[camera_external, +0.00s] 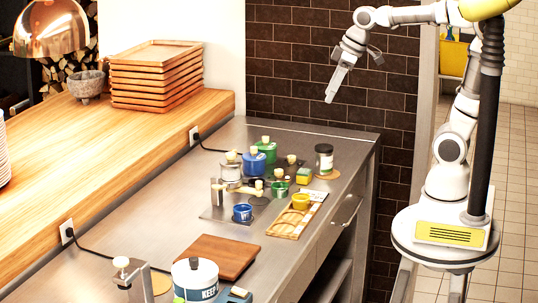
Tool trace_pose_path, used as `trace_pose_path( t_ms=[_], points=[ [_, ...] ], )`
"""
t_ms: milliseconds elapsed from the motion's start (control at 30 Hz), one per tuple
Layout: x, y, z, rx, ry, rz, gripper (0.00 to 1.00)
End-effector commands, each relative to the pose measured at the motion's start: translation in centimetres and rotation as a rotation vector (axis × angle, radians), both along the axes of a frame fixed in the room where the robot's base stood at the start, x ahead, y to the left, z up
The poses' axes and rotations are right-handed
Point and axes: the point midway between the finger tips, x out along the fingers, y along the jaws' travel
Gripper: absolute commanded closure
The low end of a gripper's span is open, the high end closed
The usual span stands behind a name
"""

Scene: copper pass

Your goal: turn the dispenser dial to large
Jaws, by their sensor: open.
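My gripper (336,86) hangs in the air before the dark brick wall, above and to the right of the steel counter (180,228). It points down, looks empty, and is apart from everything. Its two fingers overlap from this side. A cluster of clear, blue (265,152) and green (266,143) canisters with pale knobs stands on the counter, below and left of the gripper. A metal device with a round pale knob (121,262) stands at the counter's front left. I cannot tell which of these is the dispenser. No dial marking or setting can be read.
A wooden tray (297,222) with a yellow cup (300,201), a blue cup (242,212), and a dark-lidded jar (324,158) stand near the cluster. A brown board (218,254) and a white "KEEP" pot (195,281) are nearer.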

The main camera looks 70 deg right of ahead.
Motion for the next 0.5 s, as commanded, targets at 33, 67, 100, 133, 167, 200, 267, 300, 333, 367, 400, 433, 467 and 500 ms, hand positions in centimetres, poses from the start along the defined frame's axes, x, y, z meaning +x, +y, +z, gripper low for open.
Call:
trace_pose_path(
  t_ms=[33,67,100,133,167,200,267,300,333,367,400,433,467,500],
  points=[
    [1.9,0.1,0.4,-0.002,0.012,0.033,0.34],
    [2.9,0.2,0.5,-0.002,0.017,0.055,0.34],
    [4.3,0.4,0.7,-0.003,0.02,0.086,0.34],
    [5.3,0.5,0.8,-0.005,0.024,0.109,0.34],
    [6.3,0.6,0.9,-0.004,0.027,0.131,0.34],
    [7.7,0.7,0.9,-0.004,0.031,0.162,0.34],
    [9.8,0.9,0.9,-0.004,0.035,0.208,0.34],
    [11.1,1.0,0.7,-0.002,0.037,0.239,0.34],
    [12.1,1.1,0.6,-0.003,0.04,0.263,0.34],
    [13.2,1.2,0.4,-0.001,0.041,0.286,0.34],
    [14.5,1.3,0.1,0.001,0.042,0.316,0.34],
    [15.4,1.3,-0.1,0.001,0.042,0.339,0.34],
    [16.3,1.4,-0.3,0.002,0.042,0.36,0.34],
    [17.4,1.5,-0.7,0.005,0.042,0.386,0.34]
  ],
)
